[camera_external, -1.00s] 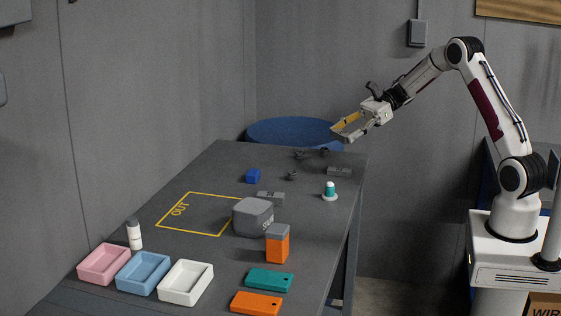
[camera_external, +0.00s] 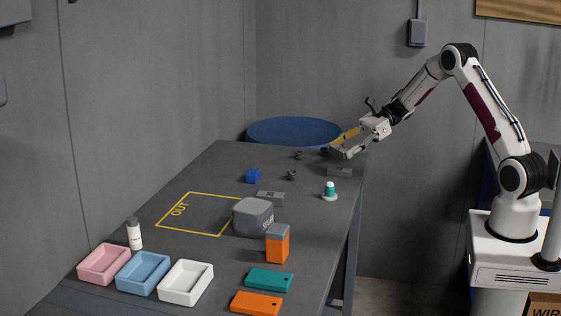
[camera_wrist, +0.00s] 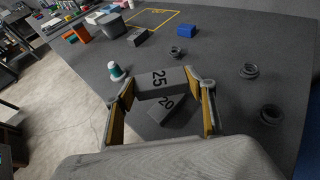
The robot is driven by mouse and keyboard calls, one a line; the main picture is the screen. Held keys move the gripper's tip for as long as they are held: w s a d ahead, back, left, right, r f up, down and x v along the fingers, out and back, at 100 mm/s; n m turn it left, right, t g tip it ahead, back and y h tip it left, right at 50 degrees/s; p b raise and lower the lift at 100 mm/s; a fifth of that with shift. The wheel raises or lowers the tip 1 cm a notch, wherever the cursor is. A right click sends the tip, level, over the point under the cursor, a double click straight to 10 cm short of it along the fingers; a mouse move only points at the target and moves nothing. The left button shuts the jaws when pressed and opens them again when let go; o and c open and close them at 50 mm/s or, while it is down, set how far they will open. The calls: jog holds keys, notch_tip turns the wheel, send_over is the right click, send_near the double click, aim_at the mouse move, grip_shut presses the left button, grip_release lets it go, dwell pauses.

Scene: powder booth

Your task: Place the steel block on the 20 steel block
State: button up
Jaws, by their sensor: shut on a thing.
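My gripper (camera_external: 345,147) is low over the far right end of the table. In the wrist view its yellow-padded fingers (camera_wrist: 163,88) are on either side of a grey steel block marked 25 (camera_wrist: 160,80), and it is shut on this block. A grey steel block marked 20 (camera_wrist: 168,108) shows just below the 25 block in the wrist view, turned at an angle to it. I cannot tell whether the two blocks touch. In the outside view a grey block (camera_external: 340,172) lies on the table below the gripper; its mark is too small to read.
Several dark round fittings (camera_wrist: 249,71) lie around.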

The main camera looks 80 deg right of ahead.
jog(key=shift+f, duration=0.35)
jog(key=shift+f, duration=0.15)
jog(key=shift+f, duration=1.75)
jog(key=shift+f, duration=0.1)
jog(key=o, duration=1.4)
jog(key=shift+c, duration=0.2)
jog(key=shift+d, duration=0.1)
jog(key=v, duration=1.2)
